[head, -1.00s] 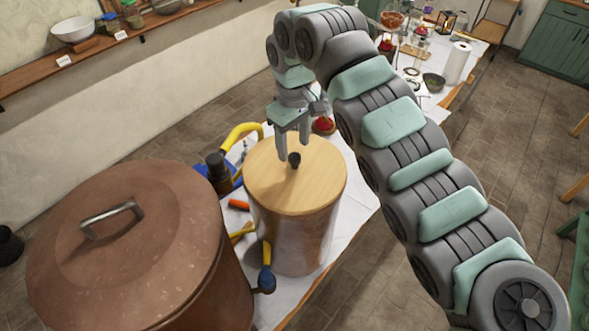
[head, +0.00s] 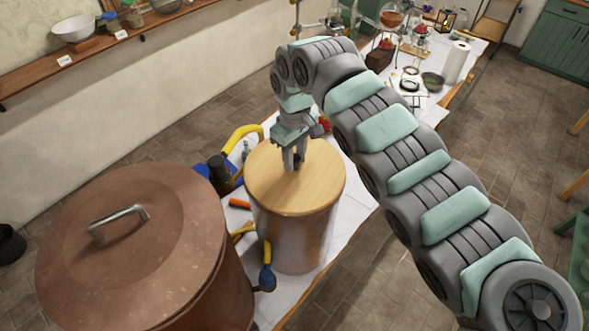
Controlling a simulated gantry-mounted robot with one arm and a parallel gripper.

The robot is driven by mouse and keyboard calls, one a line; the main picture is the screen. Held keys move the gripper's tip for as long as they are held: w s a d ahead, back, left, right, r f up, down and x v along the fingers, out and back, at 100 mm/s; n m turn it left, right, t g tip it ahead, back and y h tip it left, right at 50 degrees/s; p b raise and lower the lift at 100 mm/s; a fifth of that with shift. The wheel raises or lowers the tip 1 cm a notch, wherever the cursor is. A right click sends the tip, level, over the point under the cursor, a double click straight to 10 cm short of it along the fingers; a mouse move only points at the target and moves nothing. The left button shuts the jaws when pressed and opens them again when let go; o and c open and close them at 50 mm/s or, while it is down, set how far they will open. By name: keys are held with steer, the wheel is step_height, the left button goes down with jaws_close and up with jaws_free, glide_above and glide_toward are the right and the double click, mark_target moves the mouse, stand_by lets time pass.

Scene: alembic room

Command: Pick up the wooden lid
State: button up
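The wooden lid (head: 270,193) is round and pale. It lies flat on top of a tall shiny cylindrical vessel (head: 297,240) in the head view. My gripper (head: 294,164) points down at the lid's middle, with its fingers low around the small dark knob (head: 298,160). The fingers hide most of the knob. I cannot tell whether they press on it or stand just apart from it. The lid looks level and seated on the vessel.
A large copper pot (head: 165,262) with a metal handle stands close at the left. Yellow and blue tools (head: 240,138) lie behind the vessel. Glassware and bowls (head: 432,82) crowd the table's far end. A wall shelf (head: 100,48) runs along the upper left.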

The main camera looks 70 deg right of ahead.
jaws_close()
stand_by(0.8)
